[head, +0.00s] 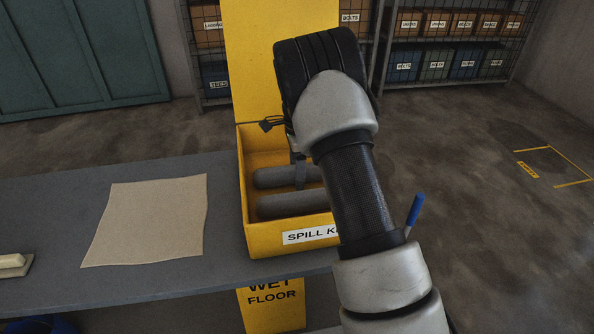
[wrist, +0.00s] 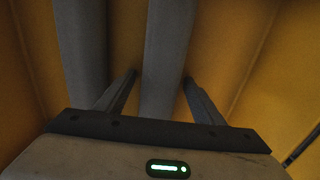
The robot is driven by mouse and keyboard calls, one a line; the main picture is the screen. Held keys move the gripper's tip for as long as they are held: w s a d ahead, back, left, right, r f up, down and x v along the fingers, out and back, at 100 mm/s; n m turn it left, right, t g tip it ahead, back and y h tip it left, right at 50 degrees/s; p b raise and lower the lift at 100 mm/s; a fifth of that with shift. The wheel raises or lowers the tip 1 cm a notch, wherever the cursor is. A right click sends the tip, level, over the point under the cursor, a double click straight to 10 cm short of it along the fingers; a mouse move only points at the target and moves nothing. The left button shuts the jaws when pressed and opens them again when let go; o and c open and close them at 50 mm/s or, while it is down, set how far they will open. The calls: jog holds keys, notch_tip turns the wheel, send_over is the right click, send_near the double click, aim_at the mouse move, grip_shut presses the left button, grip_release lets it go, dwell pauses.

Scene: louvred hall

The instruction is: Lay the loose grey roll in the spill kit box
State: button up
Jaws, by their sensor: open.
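The yellow spill kit box (head: 247,215) stands open on the grey table, its lid upright at the back. Two grey rolls lie side by side in it: a far roll (head: 270,178) and a near roll (head: 285,206). My arm hides their right ends. My gripper (head: 299,181) reaches down into the box at the far roll. In the wrist view my gripper (wrist: 160,78) is open, with one finger on each side of a grey roll (wrist: 168,40). The other grey roll (wrist: 82,45) lies to the left, outside the fingers. Whether the fingers touch the roll is unclear.
A tan cloth sheet (head: 150,220) lies flat on the grey table (head: 60,200) left of the box. A pale-handled tool (head: 14,265) lies at the table's left edge. A yellow wet floor sign (head: 270,302) stands below the front edge. Shelves (head: 450,45) with bins stand behind.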

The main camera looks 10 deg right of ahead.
jog(key=shift+r, duration=0.1)
jog(key=s+r+n+t+p, duration=0.1)
jog(key=s+r+n, duration=0.15)
jog(key=r, duration=0.85)
jog(key=s+r+n+p, duration=0.1)
jog(key=s+r, duration=0.3)
jog(key=r, duration=0.6)
jog(key=s+r+n+t, duration=0.2)
jog(key=s+r+n, duration=0.4)
jog(key=s, duration=0.4)
jog(key=s+n+t, duration=0.2)
jog(key=s+n, duration=0.6)
jog(key=s, duration=1)
jog(key=shift+s+t, duration=0.2)
jog(key=shift+t, duration=0.1)
